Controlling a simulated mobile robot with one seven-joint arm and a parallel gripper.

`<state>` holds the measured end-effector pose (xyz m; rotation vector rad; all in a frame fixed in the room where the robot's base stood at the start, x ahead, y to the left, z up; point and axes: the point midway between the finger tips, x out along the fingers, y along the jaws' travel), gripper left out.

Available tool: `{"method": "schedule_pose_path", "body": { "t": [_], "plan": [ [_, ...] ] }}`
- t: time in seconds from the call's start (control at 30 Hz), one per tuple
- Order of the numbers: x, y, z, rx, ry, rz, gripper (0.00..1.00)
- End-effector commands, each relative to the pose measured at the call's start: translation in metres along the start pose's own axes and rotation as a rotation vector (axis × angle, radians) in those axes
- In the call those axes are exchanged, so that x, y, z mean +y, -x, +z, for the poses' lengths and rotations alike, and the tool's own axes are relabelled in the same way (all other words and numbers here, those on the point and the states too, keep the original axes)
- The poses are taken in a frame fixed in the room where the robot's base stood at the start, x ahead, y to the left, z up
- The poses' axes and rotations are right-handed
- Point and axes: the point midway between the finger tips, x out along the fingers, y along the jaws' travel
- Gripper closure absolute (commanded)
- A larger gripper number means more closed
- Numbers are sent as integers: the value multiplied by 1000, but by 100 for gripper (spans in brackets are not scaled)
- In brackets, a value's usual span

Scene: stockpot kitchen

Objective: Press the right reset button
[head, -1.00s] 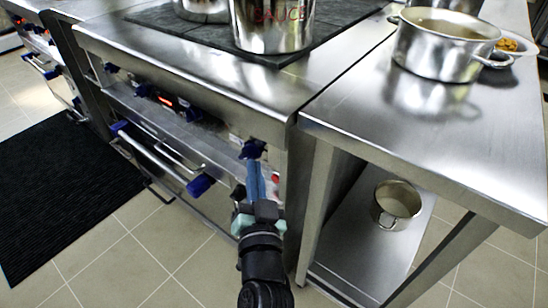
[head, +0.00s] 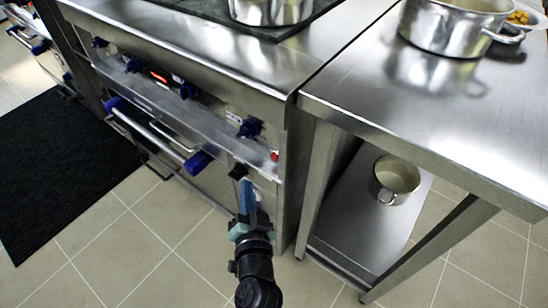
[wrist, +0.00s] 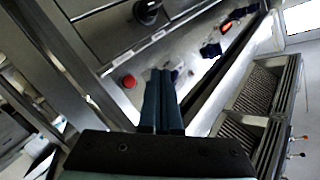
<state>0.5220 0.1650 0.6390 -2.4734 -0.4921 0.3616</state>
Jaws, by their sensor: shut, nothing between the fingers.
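The red button also shows in the wrist view (wrist: 129,81), left of my fingertips. My gripper (head: 243,184) is shut and empty, with its blue fingers together. In the wrist view the tips (wrist: 161,71) appear apart from the red button. I cannot tell whether they touch the panel.
The stove (head: 190,50) carries a steel pot (head: 270,10). A steel side table (head: 420,110) stands at the right, with a large pot (head: 450,28) on top and a small pot (head: 396,178) on its lower shelf. A towel-bar handle (head: 150,135) juts out at the left. A black mat (head: 60,170) lies on the floor.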

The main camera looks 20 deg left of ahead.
Motion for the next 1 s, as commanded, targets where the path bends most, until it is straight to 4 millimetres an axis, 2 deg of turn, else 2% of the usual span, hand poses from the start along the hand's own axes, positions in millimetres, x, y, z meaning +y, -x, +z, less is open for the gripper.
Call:
{"method": "schedule_pose_path", "body": {
  "t": [0.2, 0.43, 1.0],
  "plan": [
    [18, -24, -16, 3, 0, 0, 100],
    [31, -42, -28, 2, 0, 0, 100],
    [35, -49, -35, 0, 0, 0, 100]
  ]
}}
